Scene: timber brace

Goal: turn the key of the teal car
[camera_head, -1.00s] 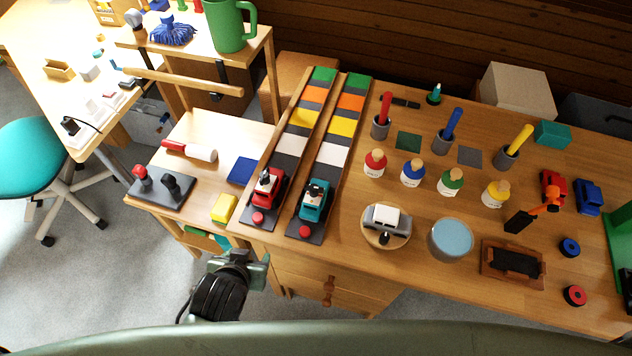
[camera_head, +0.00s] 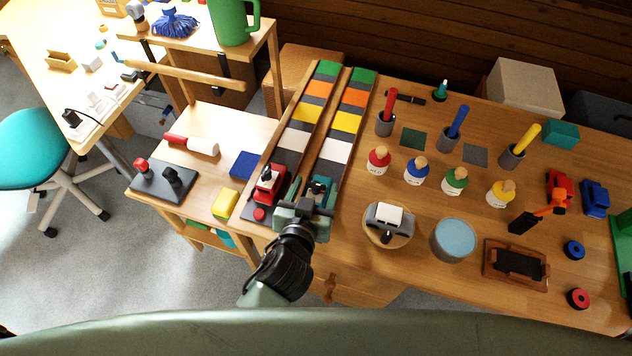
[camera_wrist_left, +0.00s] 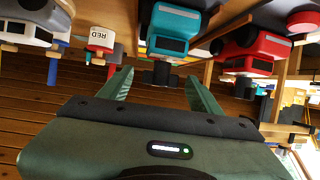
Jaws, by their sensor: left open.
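The teal car (camera_head: 321,187) sits on the right of two striped tracks, partly hidden behind my left gripper (camera_head: 305,205). In the left wrist view the teal car (camera_wrist_left: 176,24) appears at the top, with a black knob-like key (camera_wrist_left: 161,74) on its near end. The two green fingers of my left gripper (camera_wrist_left: 160,78) are open, one to each side of the key, with gaps visible. I cannot tell how deep the key is between them. My right gripper is not in view.
The red car (camera_head: 268,185) stands close on the left track, and also shows in the left wrist view (camera_wrist_left: 252,48). A silver car (camera_head: 388,217) on a round wooden base and a blue-topped round tin (camera_head: 453,240) are to the right. A yellow block (camera_head: 225,203) lies left.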

